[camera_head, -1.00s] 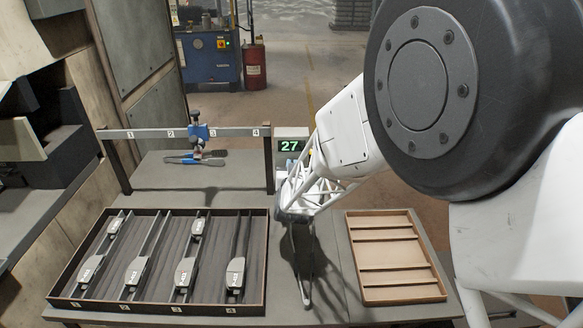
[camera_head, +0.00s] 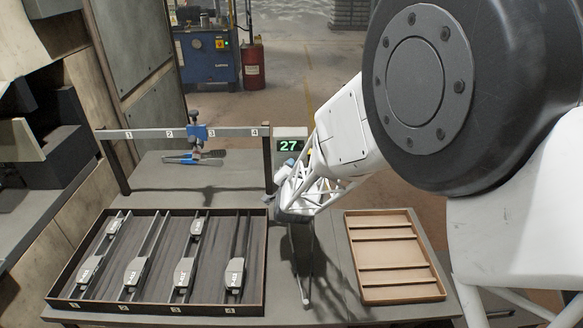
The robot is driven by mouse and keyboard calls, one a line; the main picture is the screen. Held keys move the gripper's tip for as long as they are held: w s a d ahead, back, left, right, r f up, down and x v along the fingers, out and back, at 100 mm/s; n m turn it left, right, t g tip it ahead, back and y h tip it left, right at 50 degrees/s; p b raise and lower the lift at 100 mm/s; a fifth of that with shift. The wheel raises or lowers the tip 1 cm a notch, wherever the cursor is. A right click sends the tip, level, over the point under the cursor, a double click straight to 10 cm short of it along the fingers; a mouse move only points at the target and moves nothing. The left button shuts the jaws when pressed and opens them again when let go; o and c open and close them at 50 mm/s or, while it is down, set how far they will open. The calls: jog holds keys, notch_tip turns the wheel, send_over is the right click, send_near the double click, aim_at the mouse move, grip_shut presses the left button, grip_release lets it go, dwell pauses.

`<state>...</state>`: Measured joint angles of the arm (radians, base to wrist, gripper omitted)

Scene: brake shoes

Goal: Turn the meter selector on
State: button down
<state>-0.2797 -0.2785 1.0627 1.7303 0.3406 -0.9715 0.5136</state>
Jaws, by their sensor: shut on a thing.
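The meter (camera_head: 289,147) stands at the back right of the table, and its lit green display reads 27. The meter's lower part and its selector are hidden behind my arm and gripper. My gripper (camera_head: 287,180) is right in front of the meter, just below the display. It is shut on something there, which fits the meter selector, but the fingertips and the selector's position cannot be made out.
A dark tray (camera_head: 155,310) with several brake shoes (camera_head: 183,273) lies at the left. A wooden divided tray (camera_head: 397,256) lies at the right. Behind, a numbered rail (camera_head: 232,132) carries a blue clamp (camera_head: 197,133), with a blue-handled tool (camera_head: 180,160) below.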

dwell(0.3)
jog(key=c, duration=1.2)
grip_release()
jog(key=shift+s, duration=0.1)
jog(key=shift+s, duration=3.85)
